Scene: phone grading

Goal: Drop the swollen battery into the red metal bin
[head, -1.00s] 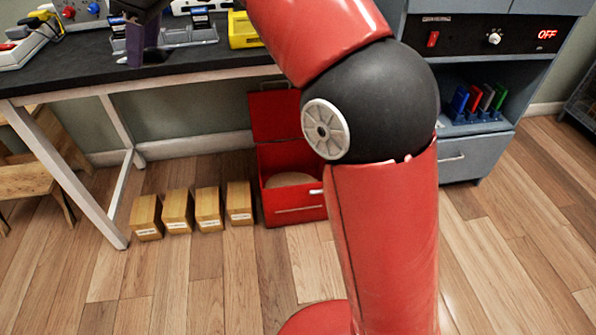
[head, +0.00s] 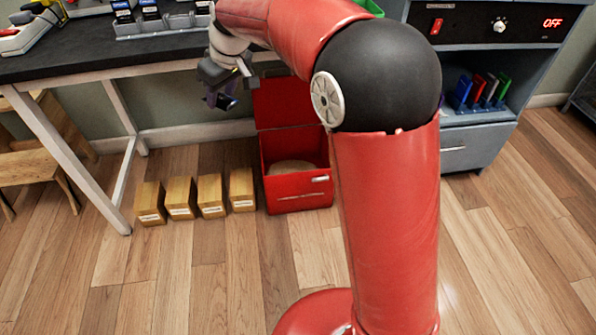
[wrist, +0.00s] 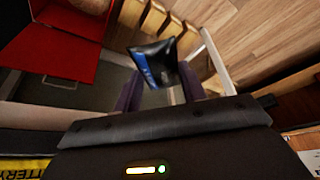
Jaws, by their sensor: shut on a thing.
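The swollen battery (wrist: 155,64) is a dark, puffy pouch with a blue marking in the wrist view. My gripper (wrist: 160,95) is shut on it, with one purple finger on each side. In the head view my gripper (head: 222,98) hangs in front of the table edge, to the upper left of the red metal bin. There the battery is too small and dark to make out clearly. The red metal bin (head: 297,184) stands on the floor with its lid up, and a tan round surface shows inside. In the wrist view the bin (wrist: 55,42) is at the upper left.
Several wooden blocks (head: 211,194) stand in a row on the floor left of the bin. The black-topped table (head: 110,60) is behind my gripper. A grey cabinet (head: 470,140) stands at the right. The floor in front is clear.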

